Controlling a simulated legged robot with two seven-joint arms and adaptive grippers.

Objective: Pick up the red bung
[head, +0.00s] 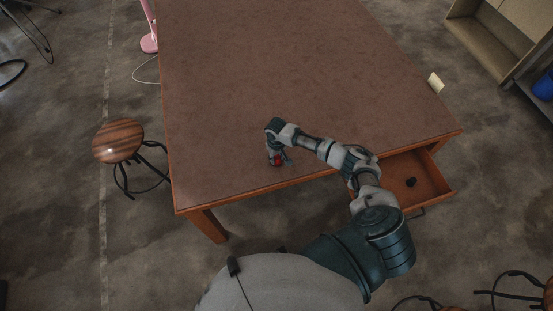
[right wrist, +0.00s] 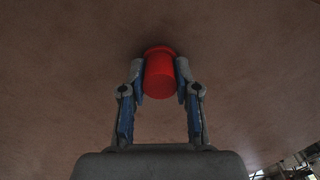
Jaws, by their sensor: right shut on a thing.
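The red bung (head: 276,161) is at the near part of the brown table (head: 290,70), partly hidden by my right gripper (head: 279,159) in the head view. In the right wrist view the bung (right wrist: 159,74) is a red, rounded cylinder between the two fingers. My right gripper (right wrist: 160,82) is shut on it, one finger on each side. The bung is at or close to the tabletop; I cannot tell whether it touches it. My left gripper is not in view.
An open drawer (head: 428,188) with a small dark object (head: 411,182) sticks out at the table's near right. A round wooden stool (head: 118,140) stands at the left. A pink stand (head: 149,43) is beyond the table's left edge. The tabletop is mostly clear.

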